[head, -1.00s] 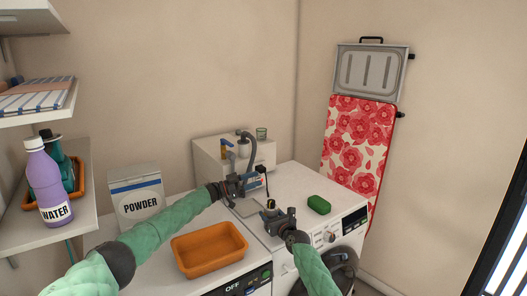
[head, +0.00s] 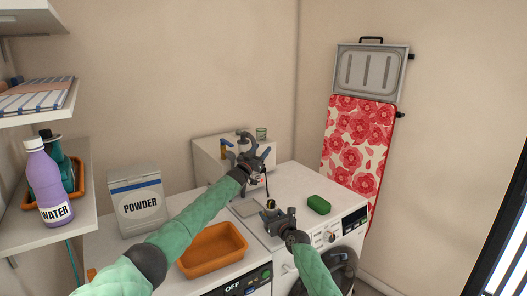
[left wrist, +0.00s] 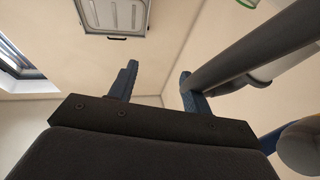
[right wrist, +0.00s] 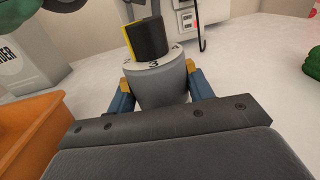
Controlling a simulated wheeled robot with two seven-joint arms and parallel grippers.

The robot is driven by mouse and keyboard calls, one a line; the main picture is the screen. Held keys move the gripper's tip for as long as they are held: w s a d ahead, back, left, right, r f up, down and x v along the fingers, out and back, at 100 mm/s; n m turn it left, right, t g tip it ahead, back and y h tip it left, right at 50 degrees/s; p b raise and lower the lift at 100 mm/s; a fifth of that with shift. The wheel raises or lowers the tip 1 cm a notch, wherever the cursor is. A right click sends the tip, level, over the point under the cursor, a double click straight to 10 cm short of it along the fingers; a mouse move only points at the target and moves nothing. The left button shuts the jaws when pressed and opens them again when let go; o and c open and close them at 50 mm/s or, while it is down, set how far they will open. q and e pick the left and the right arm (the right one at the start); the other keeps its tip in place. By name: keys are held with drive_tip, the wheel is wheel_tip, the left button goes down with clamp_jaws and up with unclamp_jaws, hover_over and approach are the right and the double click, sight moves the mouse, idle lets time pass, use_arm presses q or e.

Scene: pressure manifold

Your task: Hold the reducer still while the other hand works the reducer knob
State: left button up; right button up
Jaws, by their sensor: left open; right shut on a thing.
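The reducer (right wrist: 158,88) is a grey cylinder with a numbered white ring, standing upright on the white worktop. The reducer knob (right wrist: 147,38) on top is black with a yellow mark; it also shows in the head view (head: 270,203). My right gripper (right wrist: 158,92) is shut on the reducer's body, with a blue-padded finger on each side below the knob. My left gripper (head: 258,148) is open, raised behind and above the reducer, fingers pointing up near the grey hose. In the left wrist view its fingers (left wrist: 157,85) are apart with nothing between them.
An orange tray (head: 184,268) lies left of the reducer, and a green sponge (head: 319,205) lies to its right. A powder box (head: 137,205) stands further left. A grey hose (left wrist: 255,50) runs close beside my left gripper's right finger.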

use_arm(q)
drive_tip(key=shift+w+d+f+n+y, duration=0.1)
drive_tip(key=shift+w+d+n+y, duration=0.35)
drive_tip(key=shift+n+y, duration=0.35)
drive_tip(key=shift+w+d+f+n+y, duration=0.1)
drive_tip(key=shift+w+d+n+y, duration=0.1)
drive_tip(key=shift+w+n+y, duration=0.6)
drive_tip(key=shift+s, duration=0.25)
